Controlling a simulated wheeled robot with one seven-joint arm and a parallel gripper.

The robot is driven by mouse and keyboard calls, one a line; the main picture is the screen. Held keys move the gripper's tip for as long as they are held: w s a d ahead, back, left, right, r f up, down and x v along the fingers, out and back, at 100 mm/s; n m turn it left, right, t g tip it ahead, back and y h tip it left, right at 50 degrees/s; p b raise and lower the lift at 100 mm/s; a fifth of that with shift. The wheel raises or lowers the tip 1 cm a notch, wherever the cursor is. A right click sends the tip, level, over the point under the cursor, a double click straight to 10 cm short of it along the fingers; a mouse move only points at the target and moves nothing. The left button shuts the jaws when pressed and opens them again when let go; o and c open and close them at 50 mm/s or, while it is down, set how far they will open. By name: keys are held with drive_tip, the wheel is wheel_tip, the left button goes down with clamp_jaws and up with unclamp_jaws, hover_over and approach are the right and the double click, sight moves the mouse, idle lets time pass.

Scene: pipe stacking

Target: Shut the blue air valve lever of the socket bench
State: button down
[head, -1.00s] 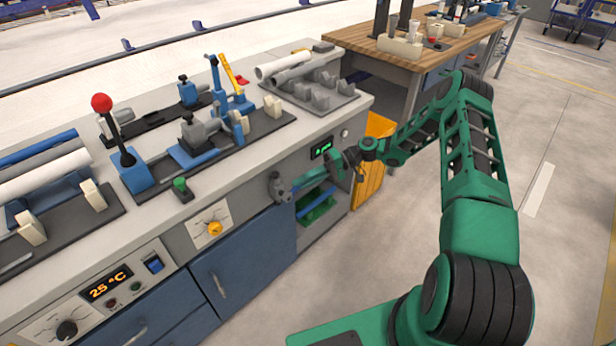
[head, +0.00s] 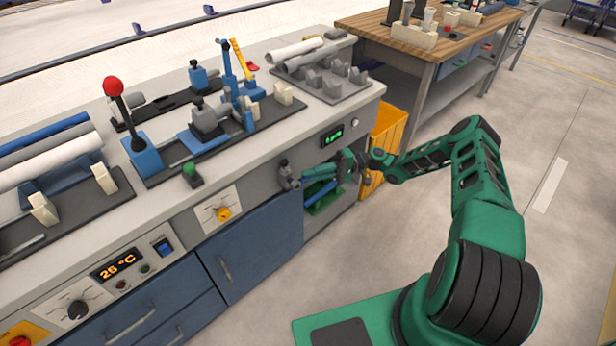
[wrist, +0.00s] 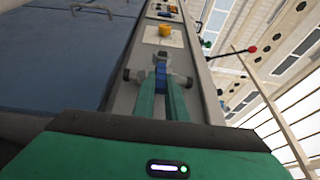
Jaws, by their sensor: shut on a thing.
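The grey air valve (head: 288,175) sits on the front face of the socket bench (head: 262,182), beside an open bay. In the wrist view, the valve body (wrist: 160,58) is straight ahead of my fingers. Its blue lever (wrist: 161,76) shows as a short blue piece between my fingertips. My gripper (wrist: 161,90) is shut on this lever, with one green finger on each side. In the head view, my gripper (head: 306,178) reaches in from the right to the valve, and its fingers hide most of the lever.
The open bay below holds a green tray (head: 327,203) with blue pieces. A yellow crate (head: 385,135) stands right of the bench. A yellow knob (head: 223,213) and blue cabinet door (head: 250,255) are left of the valve.

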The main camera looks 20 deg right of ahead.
drive_tip(key=shift+s+f, duration=0.2)
drive_tip(key=shift+f, duration=0.05)
drive_tip(key=c, duration=1.8)
unclamp_jaws()
drive_tip(key=shift+w+r, duration=0.1)
drive_tip(key=shift+d, duration=0.1)
drive_tip(key=w+d, duration=0.1)
drive_tip(key=d, duration=1)
drive_tip(key=shift+f, duration=0.2)
